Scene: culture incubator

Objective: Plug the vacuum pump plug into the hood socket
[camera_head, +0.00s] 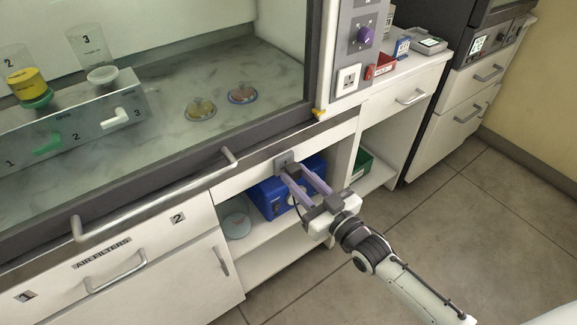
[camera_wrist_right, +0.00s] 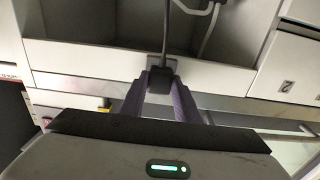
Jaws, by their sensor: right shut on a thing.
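The black plug (camera_wrist_right: 158,78) is between the purple fingers of my right gripper (camera_head: 296,173), with a grey cable (camera_wrist_right: 165,40) running from it in the right wrist view. My right gripper is shut on the plug. It is at a small grey plate (camera_head: 283,158) on the cabinet front, under the hood's front edge; I cannot tell whether the plug touches the plate. A white socket (camera_head: 348,78) sits on the hood's right post, up and right of the gripper, and is empty. The blue vacuum pump (camera_head: 270,200) is on the shelf behind the fingers, partly hidden. My left gripper is not in view.
A metal bar handle (camera_head: 150,200) sticks out left of my right gripper. A green box (camera_head: 360,166) stands on the lower shelf to the right. A red box (camera_head: 379,71) is on the counter beside the socket. The floor (camera_head: 470,215) at right is clear.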

